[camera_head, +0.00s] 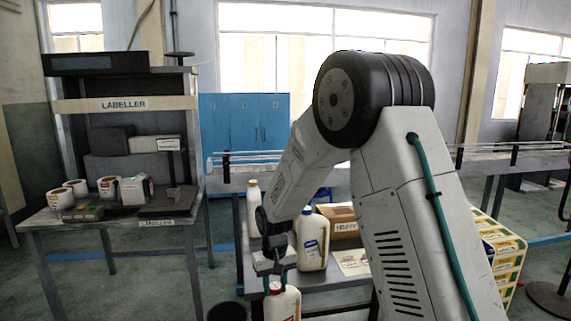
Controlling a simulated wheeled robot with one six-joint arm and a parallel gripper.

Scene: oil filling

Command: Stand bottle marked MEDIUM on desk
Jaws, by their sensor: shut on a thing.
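My gripper (272,264) points down at the lower middle and is shut on a white bottle (283,305) with a red cap. The bottle hangs upright near the front of the desk (323,278), and its lower part is cut off by the picture's bottom edge. No MEDIUM marking can be read on it. A third pale bottle (253,209) stands behind, partly hidden by my arm.
A brown box (345,228) and a sheet with print (353,262) lie on the desk, right of the bottles. A labeller bench (110,222) stands at left with rolls on it. A dark bin (227,312) is on the floor. My arm hides much of the right side.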

